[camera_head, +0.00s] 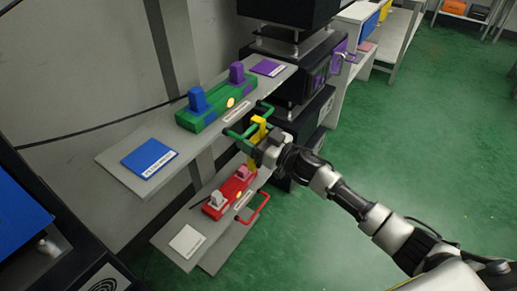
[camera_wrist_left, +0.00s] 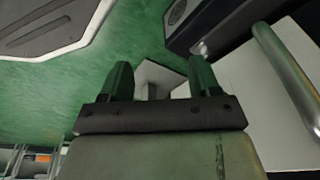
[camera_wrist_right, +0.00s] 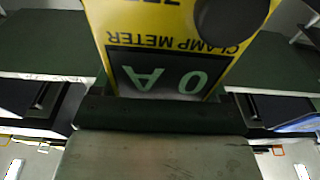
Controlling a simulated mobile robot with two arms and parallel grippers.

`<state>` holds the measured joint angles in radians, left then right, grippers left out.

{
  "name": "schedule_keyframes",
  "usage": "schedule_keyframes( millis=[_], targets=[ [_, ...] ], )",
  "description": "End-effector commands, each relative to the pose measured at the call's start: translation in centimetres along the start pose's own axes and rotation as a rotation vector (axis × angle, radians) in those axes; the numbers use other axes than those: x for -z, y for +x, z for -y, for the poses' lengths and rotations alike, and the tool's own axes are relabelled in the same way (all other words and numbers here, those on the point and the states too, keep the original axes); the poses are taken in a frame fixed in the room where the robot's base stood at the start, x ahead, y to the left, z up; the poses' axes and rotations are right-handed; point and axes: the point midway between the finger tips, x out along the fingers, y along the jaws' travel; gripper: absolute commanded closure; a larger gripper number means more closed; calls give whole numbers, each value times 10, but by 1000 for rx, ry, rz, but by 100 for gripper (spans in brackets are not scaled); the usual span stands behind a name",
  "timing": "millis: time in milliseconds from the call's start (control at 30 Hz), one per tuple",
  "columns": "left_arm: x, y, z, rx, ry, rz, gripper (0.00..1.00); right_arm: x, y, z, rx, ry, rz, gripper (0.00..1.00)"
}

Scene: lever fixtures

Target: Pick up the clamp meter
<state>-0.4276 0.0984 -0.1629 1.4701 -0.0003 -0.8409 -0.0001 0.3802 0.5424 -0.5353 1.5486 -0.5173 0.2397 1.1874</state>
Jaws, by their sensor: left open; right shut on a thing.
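The yellow clamp meter (camera_head: 257,130) is in my right gripper (camera_head: 262,146), in front of the upper shelf's green handle. In the right wrist view the clamp meter (camera_wrist_right: 180,25) fills the space between the fingers. Its "CLAMP METER" label and dark display reading "0 A" appear upside down. The right gripper is shut on it. My left gripper (camera_wrist_left: 155,85) shows only in the left wrist view, with its two fingers apart and nothing between them. The left arm is not seen in the head view.
A green fixture (camera_head: 215,107) with blue and purple levers stands on the upper shelf (camera_head: 122,165), with a green handle (camera_head: 240,134) at its edge. A red fixture (camera_head: 229,193) and red handle (camera_head: 257,208) are below. The green floor (camera_head: 400,150) at right is clear.

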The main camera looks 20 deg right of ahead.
Motion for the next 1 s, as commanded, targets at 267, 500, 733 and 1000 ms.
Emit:
schedule_keyframes(
  millis=[267,500,733,1000],
  targets=[
    [0,0,0,0,0,-1,38,1,0,0,0,-1,-1,60],
    [-4,2,0,0,1,2,38,10,1,0,2,-3,-2,60],
    [-20,16,-2,-3,4,17,38,19,-23,0,0,0,3,60],
    [-28,22,-2,-3,5,21,38,28,-94,0,1,0,5,60]
  ],
)
